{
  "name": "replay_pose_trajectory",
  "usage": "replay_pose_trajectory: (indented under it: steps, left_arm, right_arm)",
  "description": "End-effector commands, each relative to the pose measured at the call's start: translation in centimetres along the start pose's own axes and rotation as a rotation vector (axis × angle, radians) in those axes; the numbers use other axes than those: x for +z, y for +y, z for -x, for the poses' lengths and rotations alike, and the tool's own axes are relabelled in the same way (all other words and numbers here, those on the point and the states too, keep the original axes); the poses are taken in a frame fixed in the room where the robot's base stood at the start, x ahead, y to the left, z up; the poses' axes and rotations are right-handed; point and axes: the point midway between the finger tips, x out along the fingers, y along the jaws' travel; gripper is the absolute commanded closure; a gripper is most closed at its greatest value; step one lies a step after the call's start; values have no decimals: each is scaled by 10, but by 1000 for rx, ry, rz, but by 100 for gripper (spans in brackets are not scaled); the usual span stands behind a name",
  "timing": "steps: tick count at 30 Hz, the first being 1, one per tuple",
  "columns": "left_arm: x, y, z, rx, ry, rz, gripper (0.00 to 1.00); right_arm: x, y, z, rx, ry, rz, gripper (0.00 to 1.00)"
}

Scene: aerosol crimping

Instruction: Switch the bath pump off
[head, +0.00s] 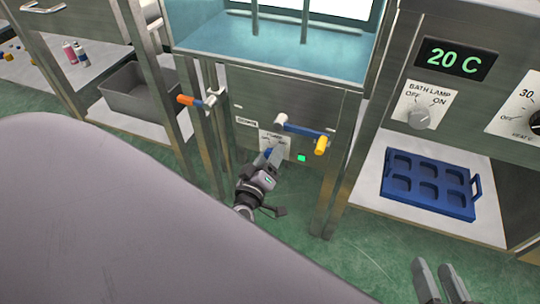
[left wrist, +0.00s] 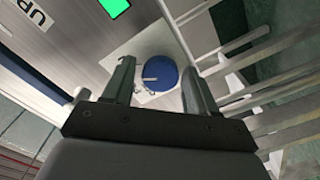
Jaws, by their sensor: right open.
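The bath pump switch is a round blue knob (left wrist: 160,73) with a white pointer, on a pale label plate in the left wrist view. In the head view it is mostly hidden behind my left gripper (head: 270,158), and part of its label (head: 278,142) shows. A lit green lamp (head: 301,158) sits beside it; it also shows in the left wrist view (left wrist: 115,7). My left gripper's fingers (left wrist: 156,62) are apart, with the knob seen between their tips; contact cannot be told. My right gripper (head: 432,263) is open and empty over the floor at lower right.
A blue-and-yellow lever (head: 305,134) juts out just above the pump switch, and an orange-ended lever (head: 192,100) is to the left. A bath lamp knob (head: 422,119) and blue tray (head: 430,184) are at the right. A grey bin (head: 143,92) stands at left.

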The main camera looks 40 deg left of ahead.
Motion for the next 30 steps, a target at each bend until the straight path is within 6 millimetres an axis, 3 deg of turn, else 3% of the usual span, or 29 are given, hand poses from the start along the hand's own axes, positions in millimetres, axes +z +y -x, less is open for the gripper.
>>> replay_pose_trajectory:
  steps: [1,4,17,30]
  left_arm:
    - [0,0,0,0,0,0,61]
    - [0,0,0,0,0,0,91]
    - [0,0,0,0,1,74,91]
    - [1,-1,0,0,1,433,91]
  right_arm:
    - [0,0,0,0,0,0,57]
    - [0,0,0,0,0,-1,57]
    - [2,0,1,0,-4,-1,57]
    - [3,2,1,6,8,17,57]
